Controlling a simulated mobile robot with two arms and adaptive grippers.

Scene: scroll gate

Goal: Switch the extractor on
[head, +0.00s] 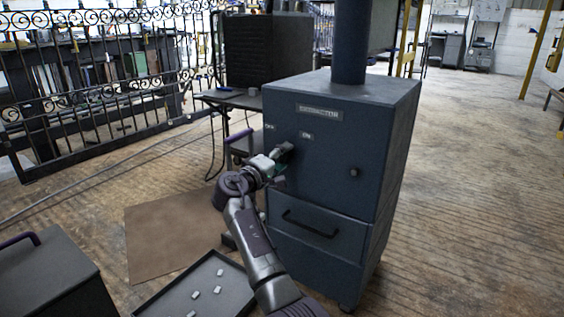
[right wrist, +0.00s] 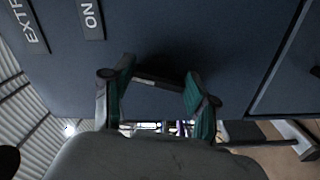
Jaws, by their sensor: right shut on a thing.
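The extractor (head: 330,180) is a dark blue-grey cabinet with a nameplate (head: 318,112) and a pipe rising from its top. Its front carries an OFF label (head: 269,127) and an ON label (head: 306,135). A dark switch lever (head: 286,148) sits below the labels, partly hidden by my right gripper (head: 276,162). In the right wrist view the green-padded fingers of the right gripper (right wrist: 160,90) stand on both sides of the dark lever (right wrist: 158,82), shut on it. The ON label (right wrist: 91,18) shows there too. My left gripper is not in view.
A drawer (head: 315,228) with a handle is low on the cabinet. A dark tray (head: 225,273) with several small pale pieces and a brown mat (head: 165,235) lie on the floor. A dark grey box (head: 50,275) stands at left. The floor at right is clear.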

